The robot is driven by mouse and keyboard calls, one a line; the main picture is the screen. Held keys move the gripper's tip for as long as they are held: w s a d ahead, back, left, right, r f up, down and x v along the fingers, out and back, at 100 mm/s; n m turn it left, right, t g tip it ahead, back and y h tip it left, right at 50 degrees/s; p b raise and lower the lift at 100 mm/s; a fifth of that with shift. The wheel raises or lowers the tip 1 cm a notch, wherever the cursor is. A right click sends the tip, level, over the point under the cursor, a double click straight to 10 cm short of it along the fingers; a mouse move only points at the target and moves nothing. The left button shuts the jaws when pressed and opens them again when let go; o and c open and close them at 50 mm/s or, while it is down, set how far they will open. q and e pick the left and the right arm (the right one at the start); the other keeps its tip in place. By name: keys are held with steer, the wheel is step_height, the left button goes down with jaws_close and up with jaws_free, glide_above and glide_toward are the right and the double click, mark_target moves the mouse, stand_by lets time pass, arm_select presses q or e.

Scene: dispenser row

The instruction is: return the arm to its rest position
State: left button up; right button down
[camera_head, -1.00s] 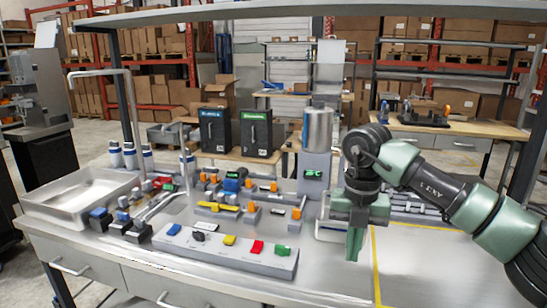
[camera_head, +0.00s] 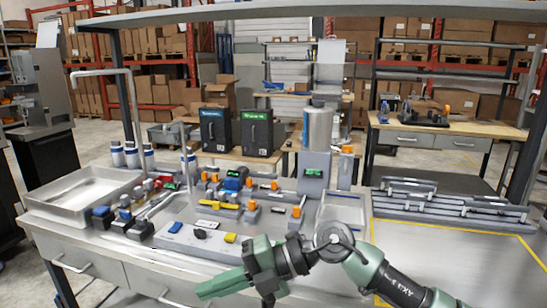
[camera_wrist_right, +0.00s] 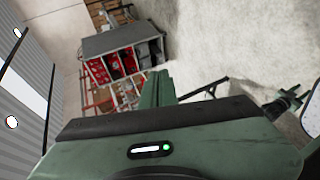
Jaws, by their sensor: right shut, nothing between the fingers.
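My right arm (camera_head: 385,277) comes in from the lower right of the head view. Its green gripper (camera_head: 222,287) points left, low in front of the bench's near edge and the grey button panel. The fingers are shut with nothing between them.
The grey panel (camera_head: 190,240) with coloured buttons is partly covered by my gripper. A steel sink (camera_head: 70,212) is at the left, with valves and fittings beside it. Metal rails (camera_head: 450,203) lie at the right. The yellow-outlined bench area (camera_head: 450,250) is mostly clear.

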step_height(320, 180, up, 9)
steer(key=w+m+t+y, duration=0.1)
steer(key=m+t+y, duration=0.7)
steer(key=w+d+f+m+t+h, duration=0.1)
steer(key=w+d+m+t+h, duration=0.4)
steer(key=d+m+t, duration=0.45)
steer(key=s+d+f+m+h, duration=0.1)
steer(key=d+f+m+h, duration=0.65)
steer(key=f, duration=0.25)
steer(key=s+d+f+m+h, duration=0.1)
steer(key=d+f+m+h, duration=0.65)
steer(key=f, duration=0.25)
steer(key=s+d+f+m+g+h, duration=0.1)
steer(key=s+d+f+g, duration=0.1)
steer(key=s+f+g, duration=0.5)
steer(key=s+d+f+g, duration=0.1)
steer(key=s+d+f, duration=0.25)
steer(key=s, duration=0.65)
steer(key=s+d+f+m+g+h, duration=0.1)
steer(key=s+f+g, duration=0.3)
steer(key=s+f, duration=0.4)
steer(key=s+f+g, duration=0.1)
steer(key=s+f, duration=0.2)
steer(key=f, duration=2.2)
steer(key=s+d+f+g, duration=0.1)
steer(key=s+d+f, duration=0.2)
steer(key=s+f, duration=1.3)
steer(key=shift+s+d+f, duration=0.15)
steer(key=shift+s, duration=0.35)
